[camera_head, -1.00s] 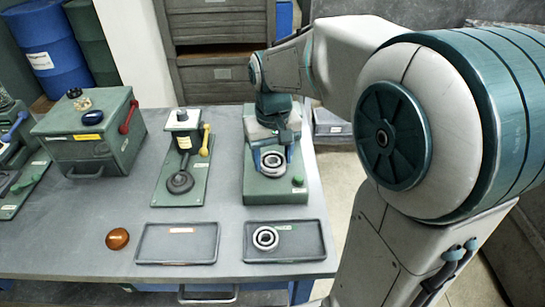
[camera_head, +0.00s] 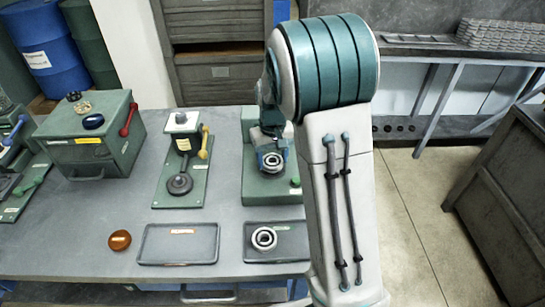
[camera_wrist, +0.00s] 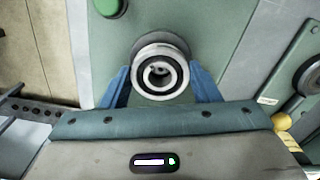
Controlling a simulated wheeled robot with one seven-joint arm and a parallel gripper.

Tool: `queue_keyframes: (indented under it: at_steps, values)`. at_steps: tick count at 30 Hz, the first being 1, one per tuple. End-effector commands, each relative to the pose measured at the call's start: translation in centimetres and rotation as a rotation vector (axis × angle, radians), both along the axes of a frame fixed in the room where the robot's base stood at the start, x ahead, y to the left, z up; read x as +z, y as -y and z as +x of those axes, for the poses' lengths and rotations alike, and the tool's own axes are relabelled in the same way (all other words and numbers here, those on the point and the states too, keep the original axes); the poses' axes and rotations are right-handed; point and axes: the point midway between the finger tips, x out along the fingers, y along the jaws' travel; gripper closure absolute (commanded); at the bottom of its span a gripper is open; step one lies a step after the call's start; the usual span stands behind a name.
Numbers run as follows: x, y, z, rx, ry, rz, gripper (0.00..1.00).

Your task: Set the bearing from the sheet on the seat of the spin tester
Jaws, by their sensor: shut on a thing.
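My gripper (camera_wrist: 161,84) is shut on a bearing (camera_wrist: 178,78), a steel ring with a dark band, held between two blue fingers. The head view also shows this bearing (camera_head: 271,161) at the green machine (camera_head: 274,190) on the right of the bench, which I take for the spin tester. In the wrist view a round pale metal seat (camera_wrist: 157,46) shows just behind the bearing, which partly covers it. I cannot tell whether the bearing touches the seat. A second bearing (camera_head: 264,239) lies in the right dark tray (camera_head: 291,250).
An empty dark tray (camera_head: 179,256) and a brown dome (camera_head: 119,240) lie at the bench front. A small machine with a yellow-knobbed lever (camera_head: 205,146) and a green box with a red lever (camera_head: 85,145) stand left. My arm covers the bench's right side.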

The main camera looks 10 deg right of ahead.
Motion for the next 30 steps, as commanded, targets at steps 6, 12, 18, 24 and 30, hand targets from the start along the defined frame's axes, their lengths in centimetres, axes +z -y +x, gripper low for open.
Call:
queue_keyframes:
  at_steps: [6, 12, 18, 24, 30]
  values:
    - [-0.6, 0.0, 0.0, 0.0, 0.002, 0.0, 0.74]
    - [-0.9, 0.0, 0.0, 0.0, 0.002, 0.0, 0.74]
    - [-1.0, 0.0, 0.0, 0.0, 0.001, 0.0, 0.22]
    - [-0.9, 0.0, 0.0, 0.001, 0.001, 0.0, 0.22]
    - [0.4, 0.0, 0.1, 0.001, 0.006, 0.001, 0.22]
